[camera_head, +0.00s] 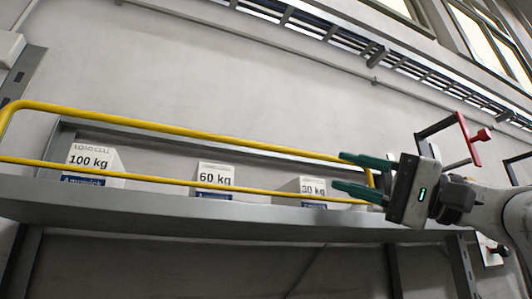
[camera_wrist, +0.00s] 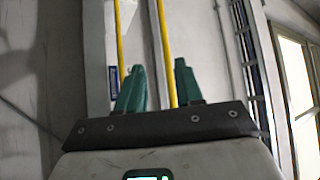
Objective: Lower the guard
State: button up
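The guard (camera_head: 200,136) is a yellow two-bar rail along the front of a grey shelf, raised above its edge. Its right end (camera_head: 370,180) is partly hidden by my gripper (camera_head: 339,170). My gripper has two green fingers, spread apart, pointing left at that end. In the wrist view the guard's bar (camera_wrist: 164,45) runs between the open fingers of my gripper (camera_wrist: 160,72), closer to the right finger. I cannot tell whether a finger touches the bar.
White load boxes marked 100 kg (camera_head: 92,162), 60 kg (camera_head: 215,178) and 30 kg (camera_head: 313,189) stand on the shelf (camera_head: 200,218) behind the guard. A red handle (camera_head: 466,138) on a dark bracket shows right of my gripper. A wall rises behind.

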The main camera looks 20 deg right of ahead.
aim_at(289, 152)
jog(key=p+x, duration=0.1)
jog(key=x, duration=0.3)
jog(key=p+x, duration=0.1)
jog(key=x, duration=0.2)
jog(key=p+x, duration=0.2)
jog(key=x, duration=0.2)
jog(key=shift+s+a+r, duration=0.25)
jog(key=shift+a+r, duration=0.1)
jog(key=shift+r, duration=0.05)
jog(key=shift+c, duration=0.5)
grip_shut()
